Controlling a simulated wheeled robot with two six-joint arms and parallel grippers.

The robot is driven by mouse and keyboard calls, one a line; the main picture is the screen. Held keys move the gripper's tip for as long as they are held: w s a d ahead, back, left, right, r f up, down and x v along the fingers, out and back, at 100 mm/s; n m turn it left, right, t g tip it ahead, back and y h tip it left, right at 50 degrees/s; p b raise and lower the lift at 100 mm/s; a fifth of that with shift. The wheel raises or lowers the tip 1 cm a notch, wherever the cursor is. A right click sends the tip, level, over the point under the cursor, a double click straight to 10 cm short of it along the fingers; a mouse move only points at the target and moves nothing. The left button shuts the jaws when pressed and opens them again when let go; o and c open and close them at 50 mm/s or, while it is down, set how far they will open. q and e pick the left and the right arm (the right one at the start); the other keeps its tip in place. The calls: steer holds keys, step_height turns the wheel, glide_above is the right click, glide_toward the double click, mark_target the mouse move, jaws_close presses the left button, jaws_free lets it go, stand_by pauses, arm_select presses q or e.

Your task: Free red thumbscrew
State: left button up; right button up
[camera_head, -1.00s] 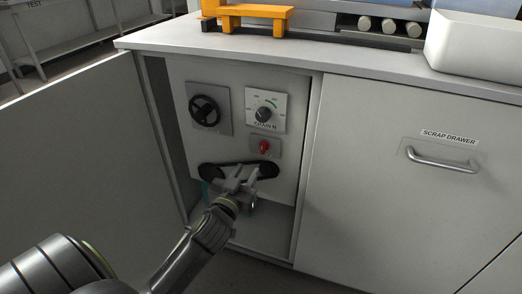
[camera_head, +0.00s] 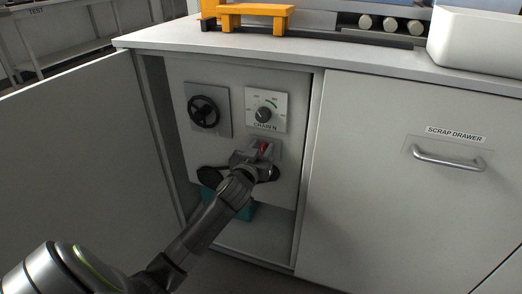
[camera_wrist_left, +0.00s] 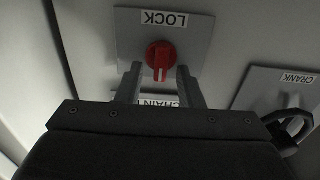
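The red thumbscrew (camera_head: 263,147) sits on a small grey plate on the panel inside the open cabinet. The left wrist view shows it as a round red knob (camera_wrist_left: 160,54) with a light line, on a plate labelled LOCK, seen upside down. My left gripper (camera_head: 262,152) is at the plate and partly covers it. In the left wrist view my left gripper (camera_wrist_left: 159,72) is open, with one finger on each side of the knob's lower part and a gap on both sides. I cannot tell how deep the fingers reach. My right gripper is not in view.
Above are a black handwheel (camera_head: 203,111) and a dial (camera_head: 265,110). A black chain cover (camera_head: 210,175) lies below, partly hidden by my arm. A teal bin (camera_head: 243,211) is on the cabinet floor. The open door (camera_head: 85,165) stands left; the scrap drawer (camera_head: 400,200) is right.

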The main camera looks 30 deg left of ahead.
arm_select(q)
steer(key=c, duration=0.6)
